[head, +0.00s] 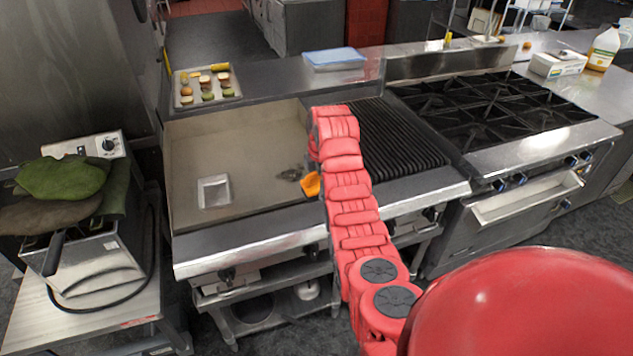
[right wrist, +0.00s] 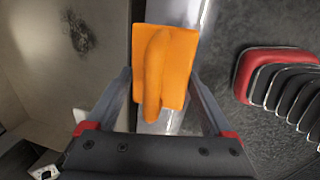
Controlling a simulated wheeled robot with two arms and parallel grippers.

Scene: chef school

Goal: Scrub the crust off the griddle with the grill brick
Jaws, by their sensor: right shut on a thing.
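The griddle (head: 245,135) is a flat tan-grey plate in the middle of the head view. A dark, patchy crust (head: 289,174) lies near its front right; it also shows in the right wrist view (right wrist: 77,32). My right gripper (right wrist: 160,82) is shut on the orange grill brick (right wrist: 180,50), whose raised grip runs between the fingers. The brick also shows in the head view (head: 311,185), just right of the crust, partly hidden by my arm. I cannot tell whether it touches the plate. My left gripper is not in view.
A square, pale metal dish (head: 213,191) sits on the griddle's left front. A ribbed black grill (head: 395,140) adjoins at right, then a burner range (head: 490,105). A food tray (head: 206,88) and blue-lidded container (head: 334,58) stand behind. A fryer with green cloths (head: 65,178) is at left.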

